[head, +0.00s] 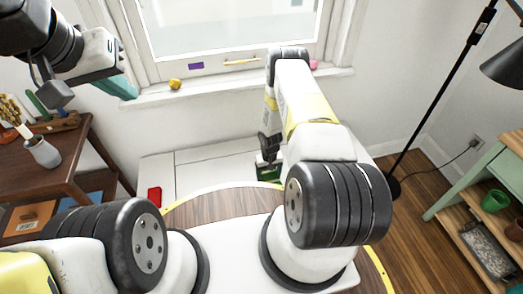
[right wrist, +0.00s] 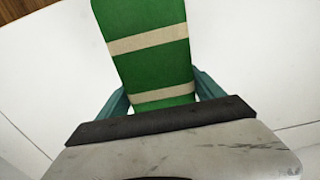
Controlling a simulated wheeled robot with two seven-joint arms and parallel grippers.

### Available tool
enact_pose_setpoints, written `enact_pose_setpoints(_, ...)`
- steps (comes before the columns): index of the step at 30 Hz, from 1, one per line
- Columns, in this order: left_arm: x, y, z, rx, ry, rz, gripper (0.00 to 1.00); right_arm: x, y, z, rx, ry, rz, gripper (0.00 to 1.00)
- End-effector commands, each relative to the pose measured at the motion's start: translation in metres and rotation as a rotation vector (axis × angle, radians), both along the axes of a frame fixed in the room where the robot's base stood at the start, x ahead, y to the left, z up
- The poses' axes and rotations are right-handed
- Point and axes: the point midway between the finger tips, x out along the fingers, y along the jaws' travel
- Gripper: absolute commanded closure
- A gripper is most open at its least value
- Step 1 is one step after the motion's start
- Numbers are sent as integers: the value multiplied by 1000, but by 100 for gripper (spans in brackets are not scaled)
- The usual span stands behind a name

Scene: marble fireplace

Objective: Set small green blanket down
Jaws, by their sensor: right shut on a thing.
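The small green blanket (right wrist: 152,72) has cream stripes and fills the middle of the right wrist view. My right gripper (right wrist: 162,92) is shut on it, with a teal finger on each side. In the head view a small part of the blanket (head: 268,173) shows beneath my right gripper (head: 268,158), over the white surface below the window. I cannot tell whether the blanket touches that surface. My right arm hides part of the area. My left gripper (head: 118,86) is at the upper left, by the window sill, away from the blanket; its jaw opening is unclear.
The white surface (head: 185,165) holds a red item (head: 154,197) at its left. The sill (head: 215,90) bears a yellow item (head: 174,84). A brown table (head: 68,150) stands left. A black lamp (head: 440,95) and green shelf unit (head: 470,170) stand right.

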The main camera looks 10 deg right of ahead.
Motion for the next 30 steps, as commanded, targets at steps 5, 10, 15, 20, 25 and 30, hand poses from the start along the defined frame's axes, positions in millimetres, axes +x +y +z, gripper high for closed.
enact_pose_setpoints(5,0,0,0,0,0,0,100,0,0,-1,0,-1,0,79)
enact_pose_setpoints(10,0,0,0,0,0,0,100,0,0,-4,0,0,0,79)
enact_pose_setpoints(15,0,0,0,0,0,0,100,0,0,-4,0,0,0,1)
enact_pose_setpoints(20,0,0,0,0,0,0,100,0,0,-3,0,0,0,1)
enact_pose_setpoints(25,0,0,0,0,0,0,100,0,0,0,0,-1,1,1)
enact_pose_setpoints(30,0,0,0,0,0,0,100,1,0,23,0,-3,1,1)
